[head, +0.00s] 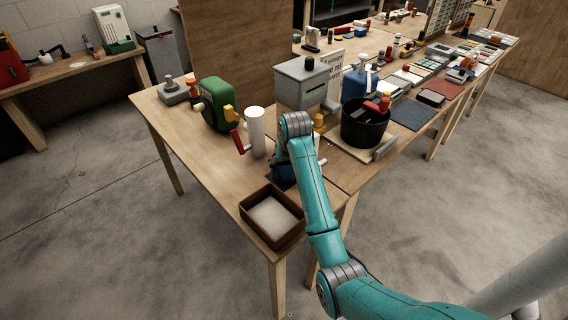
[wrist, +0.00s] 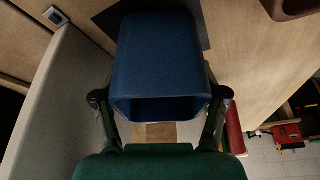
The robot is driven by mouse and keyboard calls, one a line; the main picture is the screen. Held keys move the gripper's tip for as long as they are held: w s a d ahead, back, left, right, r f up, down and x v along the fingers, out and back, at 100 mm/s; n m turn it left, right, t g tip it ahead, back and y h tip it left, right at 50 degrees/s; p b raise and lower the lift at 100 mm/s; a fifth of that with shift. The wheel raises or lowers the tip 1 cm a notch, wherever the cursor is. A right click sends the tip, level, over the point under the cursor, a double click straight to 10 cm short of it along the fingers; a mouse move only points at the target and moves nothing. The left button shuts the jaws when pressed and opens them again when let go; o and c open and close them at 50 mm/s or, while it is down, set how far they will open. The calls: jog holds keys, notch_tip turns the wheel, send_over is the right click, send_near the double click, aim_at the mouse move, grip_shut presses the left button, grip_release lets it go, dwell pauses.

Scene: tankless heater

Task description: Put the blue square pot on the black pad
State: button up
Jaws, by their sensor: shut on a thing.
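The blue square pot (wrist: 160,55) is between the two fingers of my gripper (wrist: 161,96) in the wrist view, with its open side facing the camera. My gripper is shut on it. A black pad (wrist: 112,16) shows behind the pot, which covers most of it. I cannot tell whether the pot touches the pad. In the head view the blue pot (head: 283,168) is mostly hidden behind my arm, near the front of the wooden table.
A brown tray (head: 272,216) stands at the table's front corner. A white cylinder (head: 256,132), a green machine (head: 215,103), a grey box (head: 304,84) and a black bucket (head: 362,124) stand around my gripper. The table's left front is clear.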

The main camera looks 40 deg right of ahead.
jog(key=shift+f, duration=0.2)
jog(key=o, duration=1.8)
jog(key=shift+v, duration=3.75)
